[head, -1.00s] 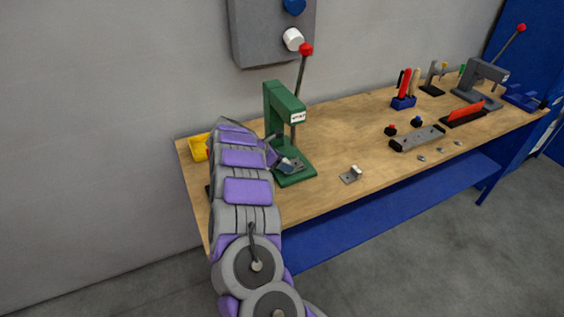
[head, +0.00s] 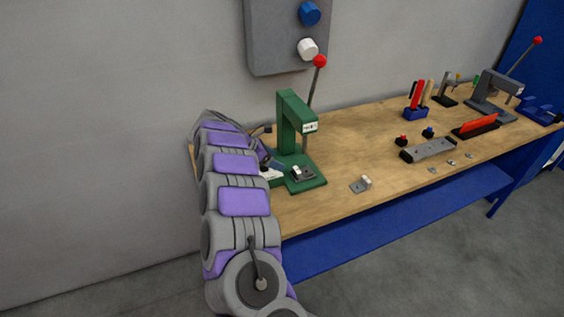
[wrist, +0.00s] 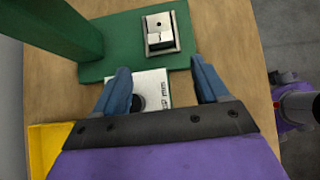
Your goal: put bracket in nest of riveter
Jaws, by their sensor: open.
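The green riveter (head: 292,125) stands at the left of the workbench, its lever up. Its dark nest (head: 304,177) is on the green base, and a small silver bracket (head: 298,171) appears to sit in it. In the wrist view, the bracket (wrist: 160,40) lies within the nest (wrist: 175,26), apart from my fingers. My gripper (wrist: 162,84) is open beside the base, with no bracket between its fingers. In the head view, my gripper (head: 272,163) is left of the nest, partly hidden by my arm.
A white plate with dark print (wrist: 152,88) lies below my fingers. A yellow bin (wrist: 48,145) is beside it. Another small metal piece (head: 361,185) lies right of the riveter. A grey fixture (head: 428,150) and a tool holder (head: 415,113) stand farther right.

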